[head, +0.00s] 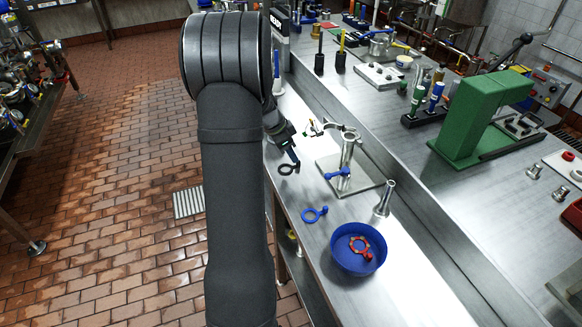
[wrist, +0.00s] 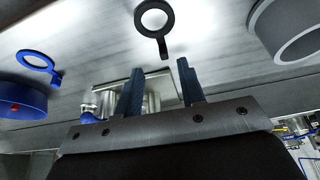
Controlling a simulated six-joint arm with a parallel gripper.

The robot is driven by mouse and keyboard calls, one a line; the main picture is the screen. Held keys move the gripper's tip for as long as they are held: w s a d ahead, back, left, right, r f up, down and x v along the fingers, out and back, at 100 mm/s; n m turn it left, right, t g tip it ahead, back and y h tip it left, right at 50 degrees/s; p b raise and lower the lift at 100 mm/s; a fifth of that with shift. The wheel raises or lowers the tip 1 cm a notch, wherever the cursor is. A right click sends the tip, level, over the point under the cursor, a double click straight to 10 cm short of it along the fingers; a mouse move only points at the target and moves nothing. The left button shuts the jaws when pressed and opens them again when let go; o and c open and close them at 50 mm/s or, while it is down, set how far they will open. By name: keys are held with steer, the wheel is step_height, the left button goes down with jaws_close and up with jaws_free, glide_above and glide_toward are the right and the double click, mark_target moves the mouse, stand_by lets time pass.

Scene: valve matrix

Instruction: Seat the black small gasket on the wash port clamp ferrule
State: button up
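The black small gasket (head: 287,169) is a ring with a short tab and appears to lie flat on the steel bench. In the wrist view the gasket (wrist: 141,18) is at the top, its tab pointing toward my gripper (wrist: 160,68). The two fingers are apart, with the tab end just beyond and between their tips; no contact shows. In the head view my gripper (head: 293,154) is close beside the gasket, partly behind my arm. A steel fitting with a clamp (head: 347,152) stands on a plate. I cannot tell which fitting is the wash port ferrule.
A blue ring gasket (head: 314,214) lies nearer the bench's front edge. A blue bowl (head: 340,262) holds red gasket pieces (head: 360,246). A slim steel post (head: 386,198) stands right of the plate (head: 371,193). A grey cylindrical part (wrist: 263,28) is at right in the wrist view.

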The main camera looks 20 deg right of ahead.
mark_target(289, 166)
steer(key=shift+d+x, duration=0.15)
steer(key=shift+x, duration=1.2)
steer(key=shift+d+x, duration=0.15)
steer(key=shift+x, duration=1.2)
steer(key=shift+w+r, duration=0.15)
steer(key=shift+w, duration=0.05)
jaws_close()
